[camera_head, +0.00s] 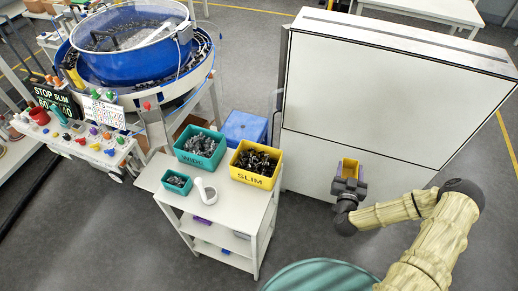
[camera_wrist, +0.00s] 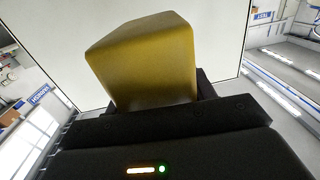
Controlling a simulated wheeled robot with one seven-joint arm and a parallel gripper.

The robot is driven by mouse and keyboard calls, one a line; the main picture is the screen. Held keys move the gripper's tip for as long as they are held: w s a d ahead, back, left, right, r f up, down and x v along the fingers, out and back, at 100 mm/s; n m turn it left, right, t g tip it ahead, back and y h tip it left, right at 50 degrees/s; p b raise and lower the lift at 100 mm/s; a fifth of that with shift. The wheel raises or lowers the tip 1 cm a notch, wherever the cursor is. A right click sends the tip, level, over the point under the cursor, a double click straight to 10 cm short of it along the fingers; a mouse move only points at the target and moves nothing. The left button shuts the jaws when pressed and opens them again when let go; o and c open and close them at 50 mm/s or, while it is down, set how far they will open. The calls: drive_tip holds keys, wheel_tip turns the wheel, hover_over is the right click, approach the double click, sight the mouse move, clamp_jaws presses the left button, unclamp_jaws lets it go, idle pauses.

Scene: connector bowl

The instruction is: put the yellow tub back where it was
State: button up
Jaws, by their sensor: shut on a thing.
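My gripper (camera_head: 349,184) is shut on a small yellow tub (camera_head: 349,167) and holds it up in front of the large white cabinet, to the right of the cart. In the wrist view the yellow tub (camera_wrist: 145,60) fills the middle, with the dark gripper (camera_wrist: 160,110) below it. Its inside is hidden in the wrist view. A larger yellow bin marked SLIM (camera_head: 254,178), full of dark parts, stands on the white cart (camera_head: 215,212).
Also on the cart are a teal WIDE bin (camera_head: 201,147), a small teal tub (camera_head: 176,182) with parts and a white scoop (camera_head: 206,190). The large white cabinet (camera_head: 390,95) stands behind my gripper. A blue bowl feeder (camera_head: 135,60) is at upper left. Bare floor lies right of the cart.

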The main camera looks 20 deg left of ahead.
drive_tip(key=s+r+p, duration=0.3)
drive_tip(key=r+p, duration=0.2)
drive_tip(key=r, duration=0.3)
drive_tip(key=shift+r, duration=0.25)
drive_tip(key=shift+s, duration=0.1)
